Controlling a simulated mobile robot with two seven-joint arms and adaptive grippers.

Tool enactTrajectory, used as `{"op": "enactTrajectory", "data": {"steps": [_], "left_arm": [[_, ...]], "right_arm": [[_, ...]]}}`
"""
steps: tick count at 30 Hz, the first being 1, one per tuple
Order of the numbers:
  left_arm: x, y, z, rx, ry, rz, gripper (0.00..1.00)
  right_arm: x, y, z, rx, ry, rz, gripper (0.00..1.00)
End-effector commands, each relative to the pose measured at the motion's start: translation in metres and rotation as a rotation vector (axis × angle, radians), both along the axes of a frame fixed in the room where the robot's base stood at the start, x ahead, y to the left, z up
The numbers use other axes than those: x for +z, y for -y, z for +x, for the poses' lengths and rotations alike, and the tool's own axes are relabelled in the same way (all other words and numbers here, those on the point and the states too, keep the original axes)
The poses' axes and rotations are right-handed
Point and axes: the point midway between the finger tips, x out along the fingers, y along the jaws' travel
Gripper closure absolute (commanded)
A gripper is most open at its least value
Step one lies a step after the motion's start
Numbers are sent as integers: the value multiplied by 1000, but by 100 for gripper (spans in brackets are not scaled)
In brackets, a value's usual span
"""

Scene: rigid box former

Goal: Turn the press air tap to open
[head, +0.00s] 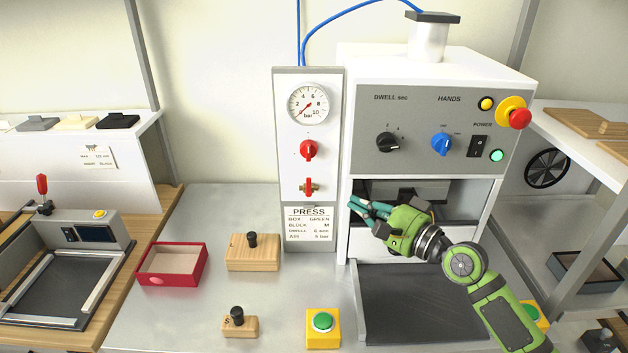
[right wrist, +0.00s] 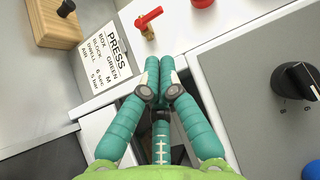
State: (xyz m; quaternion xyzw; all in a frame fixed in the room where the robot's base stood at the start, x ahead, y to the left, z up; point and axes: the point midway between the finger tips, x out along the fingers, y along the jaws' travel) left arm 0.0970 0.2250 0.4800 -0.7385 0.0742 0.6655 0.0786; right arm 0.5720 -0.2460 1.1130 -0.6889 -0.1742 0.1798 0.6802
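The press air tap (head: 309,187) is on the narrow panel left of the press, below a round red knob (head: 308,150). It has a red lever on a brass body. The lever stands upright, across the body. In the right wrist view the tap (right wrist: 148,20) is just beyond my fingertips. My right gripper (head: 356,205) is in front of the press opening, right of the tap and slightly lower. Its teal fingers (right wrist: 160,66) are together at the tips, with nothing visible between them and a gap to the tap. My left gripper is not in view.
A pressure gauge (head: 309,104) sits above the red knob. The PRESS label (head: 309,225) is below the tap. The press control box (head: 440,125) juts out at right. A red box (head: 172,285), wooden blocks (head: 252,265) and a green button (head: 323,321) stand on the table.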

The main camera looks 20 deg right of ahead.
Motion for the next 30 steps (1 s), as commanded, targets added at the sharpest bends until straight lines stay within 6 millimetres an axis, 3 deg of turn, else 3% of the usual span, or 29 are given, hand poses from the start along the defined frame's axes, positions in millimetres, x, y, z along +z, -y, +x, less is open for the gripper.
{"op": "enactTrajectory", "data": {"steps": [5, 13, 18, 30], "left_arm": [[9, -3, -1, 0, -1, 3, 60], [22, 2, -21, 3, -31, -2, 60], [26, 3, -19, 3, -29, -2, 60], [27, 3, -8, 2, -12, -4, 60]], "right_arm": [[7, -7, 17, -2, 1, 20, 100], [6, -31, 61, -2, 2, 17, 100], [3, -42, 79, 0, 0, 15, 100], [1, -47, 87, 0, 0, 11, 100]]}}
